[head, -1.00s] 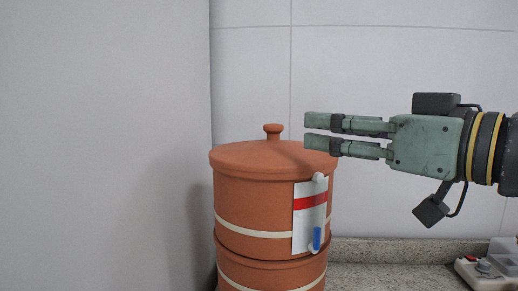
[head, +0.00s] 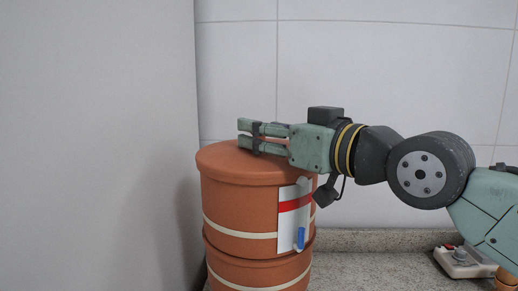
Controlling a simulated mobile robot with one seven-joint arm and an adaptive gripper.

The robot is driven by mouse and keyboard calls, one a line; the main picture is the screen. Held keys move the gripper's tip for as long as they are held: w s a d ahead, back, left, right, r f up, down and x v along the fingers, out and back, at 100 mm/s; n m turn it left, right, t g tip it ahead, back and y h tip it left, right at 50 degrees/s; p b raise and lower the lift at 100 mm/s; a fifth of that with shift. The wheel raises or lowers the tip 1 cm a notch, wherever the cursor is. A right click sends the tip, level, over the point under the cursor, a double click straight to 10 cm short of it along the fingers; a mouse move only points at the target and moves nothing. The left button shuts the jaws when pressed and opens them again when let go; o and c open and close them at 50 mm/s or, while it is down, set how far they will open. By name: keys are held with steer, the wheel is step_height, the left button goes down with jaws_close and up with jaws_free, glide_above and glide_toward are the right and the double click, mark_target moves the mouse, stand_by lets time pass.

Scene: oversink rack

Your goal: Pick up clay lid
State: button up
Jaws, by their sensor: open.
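The clay lid (head: 222,159) sits flat on top of an orange clay water filter (head: 240,206) in the head view. Its knob is hidden behind my gripper. My gripper (head: 242,134) is just over the lid, reaching in from the right with its fingers pointing left. The fingers are open, with a narrow gap between them through which a bit of orange shows. I cannot tell whether the fingers touch the knob or stand in front of it.
A white card with a red stripe and a blue tap (head: 301,237) are on the filter's front. A pale wall panel (head: 100,140) stands close on the left. A speckled counter (head: 375,265) is bare to the right, with a small pale device (head: 465,262) farther right.

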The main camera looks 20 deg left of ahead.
steer(key=shift+c, duration=0.3)
jaws_close()
stand_by(0.3)
